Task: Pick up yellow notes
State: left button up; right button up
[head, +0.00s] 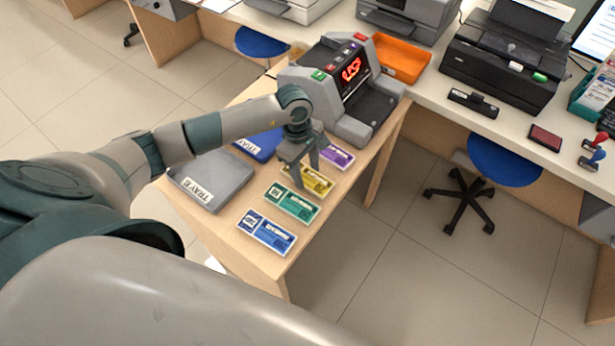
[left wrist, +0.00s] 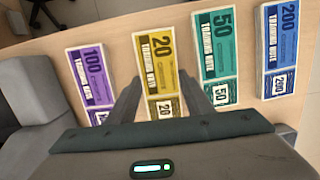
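The yellow notes (head: 318,179) lie flat on the small wooden table, between the purple notes (head: 337,157) and the green notes (head: 292,201). My left gripper (head: 305,180) is over the yellow notes, fingers pointing down. In the left wrist view the yellow notes (left wrist: 161,72), marked 20, lie between the two spread fingers of the left gripper (left wrist: 163,100). The fingers look open, with a gap on both sides of the stack. The near end of the stack is hidden behind the gripper body. My right gripper is in neither view.
Blue notes (head: 266,233) lie at the table's front end. A grey tray (head: 211,180) and a blue tray (head: 258,146) lie left of the notes. A grey counting machine (head: 345,90) stands behind, near an orange bin (head: 402,60).

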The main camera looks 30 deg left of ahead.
aim_at(309, 177)
pick_arm(q)
jog(key=shift+r, duration=0.1)
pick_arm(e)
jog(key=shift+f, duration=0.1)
